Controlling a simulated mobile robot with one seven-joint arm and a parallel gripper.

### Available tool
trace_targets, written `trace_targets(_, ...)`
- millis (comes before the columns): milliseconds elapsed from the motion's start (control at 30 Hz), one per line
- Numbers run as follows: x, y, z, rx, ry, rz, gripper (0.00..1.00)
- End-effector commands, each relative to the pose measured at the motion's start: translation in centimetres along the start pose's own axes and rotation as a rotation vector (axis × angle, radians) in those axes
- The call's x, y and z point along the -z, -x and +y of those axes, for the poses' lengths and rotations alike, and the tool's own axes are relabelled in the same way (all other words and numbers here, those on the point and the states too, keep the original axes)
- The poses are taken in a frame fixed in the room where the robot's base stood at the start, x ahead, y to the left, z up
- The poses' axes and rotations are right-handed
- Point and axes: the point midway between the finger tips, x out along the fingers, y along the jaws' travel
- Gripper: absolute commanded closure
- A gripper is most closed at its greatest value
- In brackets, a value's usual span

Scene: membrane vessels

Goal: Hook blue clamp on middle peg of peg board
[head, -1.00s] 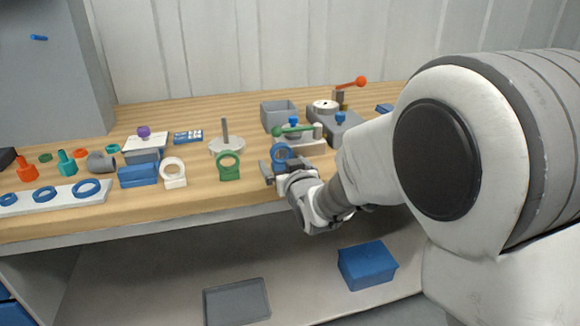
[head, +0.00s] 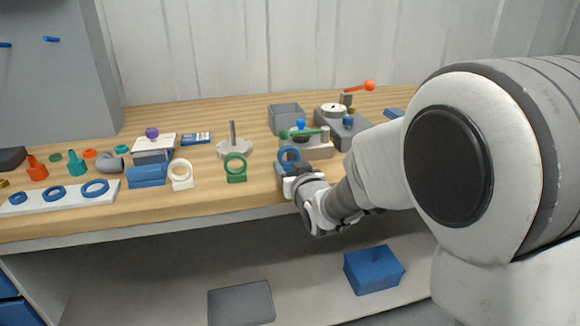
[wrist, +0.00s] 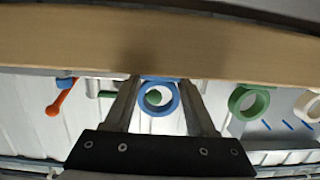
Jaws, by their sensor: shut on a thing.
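My gripper (wrist: 160,103) is shut on the blue clamp (wrist: 147,83), whose ring sits between the two fingers in the wrist view. In the head view the blue clamp (head: 289,154) stands with its ring upright at the end of my gripper (head: 287,172), near the bench's front edge. My wrist partly hides the clamp's base. The grey peg board (head: 50,85) stands at the far left, well away from the gripper. Two blue pegs show on it, one peg (head: 51,39) and another peg (head: 5,45) at the picture edge. Blue pegs (wrist: 287,125) also show at right in the wrist view.
A green clamp (head: 236,176) and a white clamp (head: 182,183) stand left of my gripper. A fixture with a green handle (head: 305,133) is just behind it. A white plate with blue rings (head: 75,200) lies at left. A blue bin (head: 374,270) sits on the lower shelf.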

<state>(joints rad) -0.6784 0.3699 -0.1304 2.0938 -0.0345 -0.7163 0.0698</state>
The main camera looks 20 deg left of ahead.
Motion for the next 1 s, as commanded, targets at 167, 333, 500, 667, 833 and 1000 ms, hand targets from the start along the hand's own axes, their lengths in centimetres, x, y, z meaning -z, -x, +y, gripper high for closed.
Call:
trace_targets(167, 1.5, 0.2, 0.0, 0.000, 0.000, 0.003, 0.99)
trace_targets(333, 3.2, 0.5, 0.0, -0.001, 0.000, 0.002, 0.99)
trace_targets(500, 4.9, 0.8, 0.0, -0.001, 0.000, 0.003, 0.99)
trace_targets(667, 5.9, 1.0, 0.0, 0.000, 0.000, 0.001, 0.99)
trace_targets(833, 5.9, 1.0, 0.0, 0.000, 0.000, 0.001, 0.99)
trace_targets(1000, 5.9, 1.0, 0.0, 0.000, 0.000, 0.001, 0.99)
